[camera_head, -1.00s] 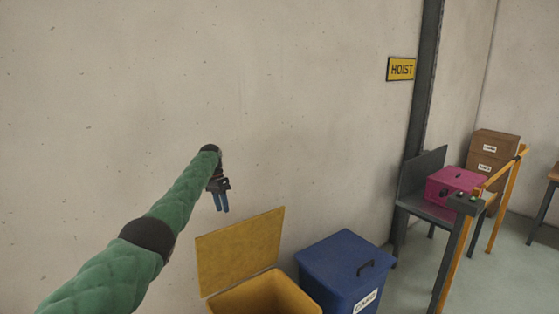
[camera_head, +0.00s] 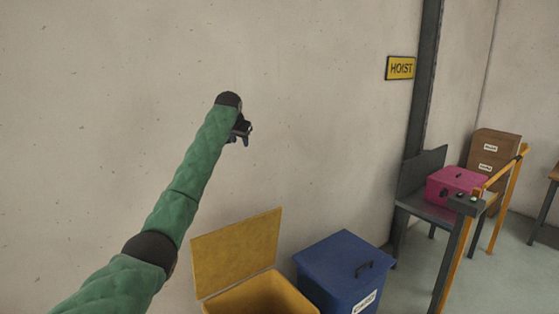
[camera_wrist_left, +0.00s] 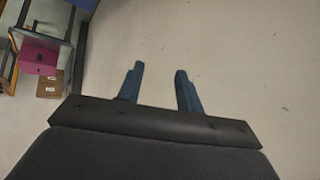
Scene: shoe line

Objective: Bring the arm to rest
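My left arm, in a green quilted sleeve, reaches up from the lower left in the head view. Its left gripper (camera_head: 241,137) is raised in front of the bare wall, above the yellow bin. In the left wrist view the two blue fingers of the left gripper (camera_wrist_left: 159,84) stand apart with nothing between them, so it is open and empty. My right gripper is not in either view.
A yellow bin (camera_head: 236,253) with its lid up stands below the arm. A closed blue bin (camera_head: 340,265) stands beside it. A pink box (camera_head: 452,184) sits on a grey stand at the right, near brown drawers (camera_head: 492,150) and an orange rail frame (camera_head: 502,200).

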